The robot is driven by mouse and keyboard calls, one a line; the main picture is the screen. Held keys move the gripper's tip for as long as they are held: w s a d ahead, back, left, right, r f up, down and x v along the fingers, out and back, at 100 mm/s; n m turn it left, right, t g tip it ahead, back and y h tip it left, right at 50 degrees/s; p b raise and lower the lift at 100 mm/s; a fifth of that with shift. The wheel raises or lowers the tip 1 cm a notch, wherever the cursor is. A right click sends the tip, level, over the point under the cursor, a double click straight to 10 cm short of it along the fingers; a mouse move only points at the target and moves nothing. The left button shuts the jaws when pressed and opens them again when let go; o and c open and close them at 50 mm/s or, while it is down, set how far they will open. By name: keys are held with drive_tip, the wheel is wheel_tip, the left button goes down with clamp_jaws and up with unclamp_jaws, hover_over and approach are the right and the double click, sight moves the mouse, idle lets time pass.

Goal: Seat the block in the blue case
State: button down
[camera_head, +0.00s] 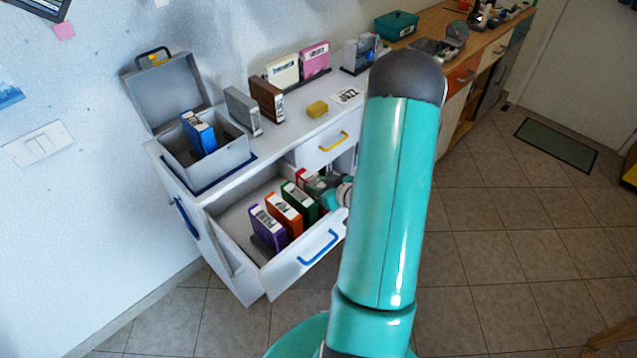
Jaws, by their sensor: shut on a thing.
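An upright blue case (200,133) with a white label stands inside an open grey box on the counter at the left. My gripper (325,190) is low at the right end of the open drawer, partly hidden by my teal arm. It is shut on what looks like the red case (305,177), at the end of the drawer's row. The fingertips are too small to see clearly.
The open drawer (229,228) holds purple (267,227), orange (285,214) and green (300,201) cases. Grey (243,110), brown (266,99), cream (281,71) and pink (315,59) cases stand on the counter. The grey box's lid (166,92) is raised.

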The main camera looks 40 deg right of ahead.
drive_tip(key=shift+f, duration=0.15)
drive_tip(key=c, duration=1)
unclamp_jaws()
drive_tip(key=shift+o, duration=0.2)
drive_tip(key=v, duration=1.4)
drive_tip(key=shift+w, duration=0.15)
